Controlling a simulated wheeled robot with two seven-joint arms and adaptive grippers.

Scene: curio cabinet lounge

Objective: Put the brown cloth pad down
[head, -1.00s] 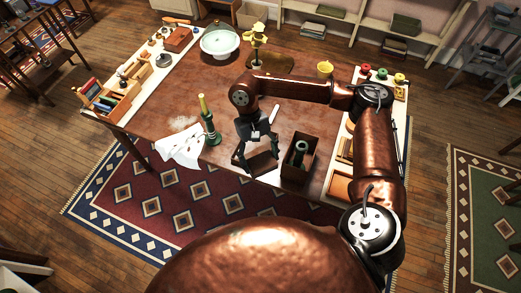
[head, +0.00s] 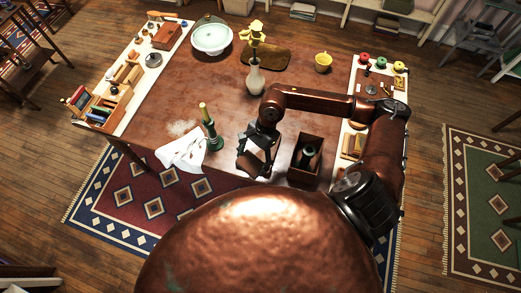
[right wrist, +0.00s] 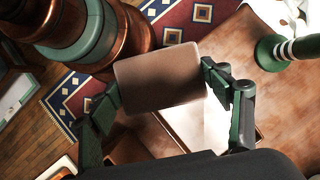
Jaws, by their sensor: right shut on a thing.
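The brown cloth pad (right wrist: 160,78) is a flat, roughly square piece that fills the space between the fingers in the right wrist view. My right gripper (head: 255,163) is shut on it at two opposite edges. In the head view the pad appears tilted, at the table's near edge, between the green candlestick and the open brown box. I cannot tell whether it touches the table (head: 190,80). A white sheet (right wrist: 200,125) lies under the gripper, partly hidden. My left gripper is not in view.
Left of the gripper stand a green candlestick (head: 209,130) and a white cloth (head: 183,152). An open brown box (head: 306,158) stands close on its right. A vase with yellow flowers (head: 255,75) stands behind. The table's middle left is clear.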

